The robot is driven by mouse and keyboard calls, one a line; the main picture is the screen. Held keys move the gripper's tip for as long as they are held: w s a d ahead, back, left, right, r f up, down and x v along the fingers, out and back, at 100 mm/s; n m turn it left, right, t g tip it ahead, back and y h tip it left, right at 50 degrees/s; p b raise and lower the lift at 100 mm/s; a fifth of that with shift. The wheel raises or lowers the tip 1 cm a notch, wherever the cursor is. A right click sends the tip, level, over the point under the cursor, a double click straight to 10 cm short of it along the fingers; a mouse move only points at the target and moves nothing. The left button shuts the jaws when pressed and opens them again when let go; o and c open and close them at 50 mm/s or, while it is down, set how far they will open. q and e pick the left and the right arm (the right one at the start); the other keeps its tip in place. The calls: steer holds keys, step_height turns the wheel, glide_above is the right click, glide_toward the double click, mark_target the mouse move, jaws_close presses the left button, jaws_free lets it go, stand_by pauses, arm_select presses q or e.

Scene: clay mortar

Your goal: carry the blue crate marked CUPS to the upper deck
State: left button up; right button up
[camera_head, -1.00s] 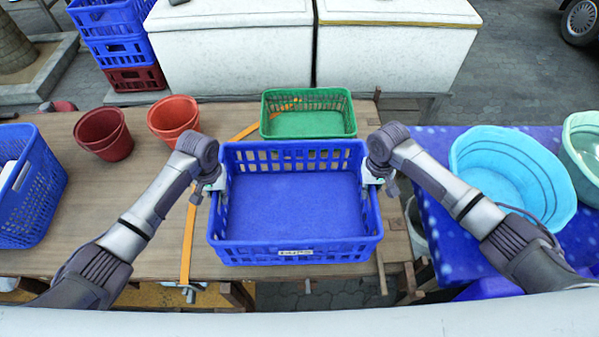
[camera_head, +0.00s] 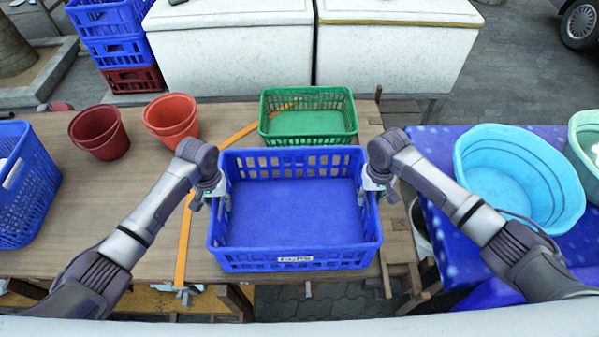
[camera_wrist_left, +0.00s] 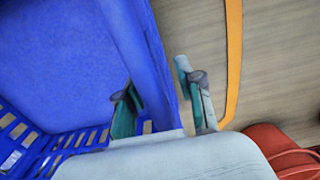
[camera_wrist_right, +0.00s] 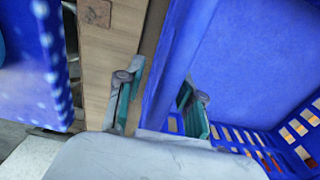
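The blue crate (camera_head: 295,258) is an empty, open-topped basket with a small pale label on its near wall; the lettering is too small to read. It is level between my arms, its near part beyond the table's front edge. My left gripper (camera_head: 210,190) is shut on the left wall's rim; in the left wrist view (camera_wrist_left: 160,108) one finger is inside the wall and one outside. My right gripper (camera_head: 378,185) is shut on the right rim likewise, as the right wrist view (camera_wrist_right: 160,105) shows. I cannot identify an upper deck.
The wooden table (camera_head: 90,215) holds a green basket (camera_head: 308,137) just behind the crate, red pots (camera_head: 99,132) and (camera_head: 171,118), and another blue crate (camera_head: 25,185) at left. A light-blue basin (camera_head: 520,180) stands on a blue-covered surface at right. White chests (camera_head: 397,55) stand behind.

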arm_select(q)
steer(key=shift+r, duration=0.4)
arm_select(e)
steer(key=shift+w+a, duration=0.1)
arm_select(q)
step_height(320, 180, up, 11)
steer(key=shift+f, duration=0.1)
arm_select(e)
steer(key=shift+r, duration=0.25)
step_height(320, 180, up, 12)
steer(key=shift+f, duration=0.25)
